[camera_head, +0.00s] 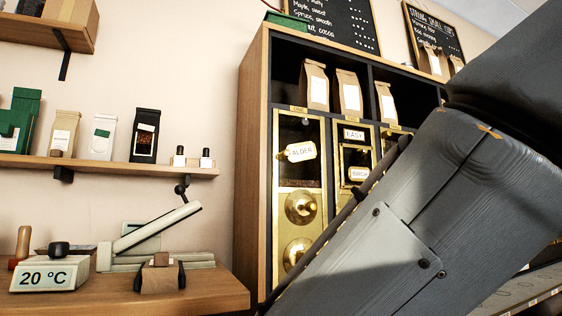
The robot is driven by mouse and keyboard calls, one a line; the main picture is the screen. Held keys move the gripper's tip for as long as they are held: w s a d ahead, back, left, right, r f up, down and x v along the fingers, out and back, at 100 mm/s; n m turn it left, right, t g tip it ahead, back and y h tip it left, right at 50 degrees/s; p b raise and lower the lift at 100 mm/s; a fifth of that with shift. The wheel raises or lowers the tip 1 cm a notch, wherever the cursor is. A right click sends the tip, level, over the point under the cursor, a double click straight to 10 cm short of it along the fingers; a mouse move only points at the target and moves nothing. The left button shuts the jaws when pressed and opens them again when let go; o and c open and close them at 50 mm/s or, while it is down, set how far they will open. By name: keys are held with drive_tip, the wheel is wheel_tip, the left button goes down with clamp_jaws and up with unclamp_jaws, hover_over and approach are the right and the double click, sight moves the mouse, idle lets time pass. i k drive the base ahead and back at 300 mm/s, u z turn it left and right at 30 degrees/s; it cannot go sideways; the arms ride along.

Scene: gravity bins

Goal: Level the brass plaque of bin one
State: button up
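The first bin (302,196) is at the left of the wooden cabinet, with a brass frame and a dark window. A white, brass-edged plate reading ALDER (301,152) hangs across its window and tilts slightly, its right end a little higher. A small brass label (298,109) sits on the bin's top edge; its lettering is too small to read surely. Round brass knobs (302,207) are below the window. My gripper is not in view; my grey arm fills the right side and hides the lower right of the cabinet.
The second bin carries plates reading EASY (354,134) and one below it (359,173). Paper bags (315,85) stand above the bins. At left are a wall shelf (110,165) with bags and a wooden counter (210,290) with a 20 °C device (48,276).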

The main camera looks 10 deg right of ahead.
sight(301, 152)
drive_tip(key=u, duration=0.1)
drive_tip(key=k, duration=0.3)
drive_tip(key=z, duration=0.9)
drive_tip(key=i, duration=1.3)
drive_tip(key=u, duration=0.25)
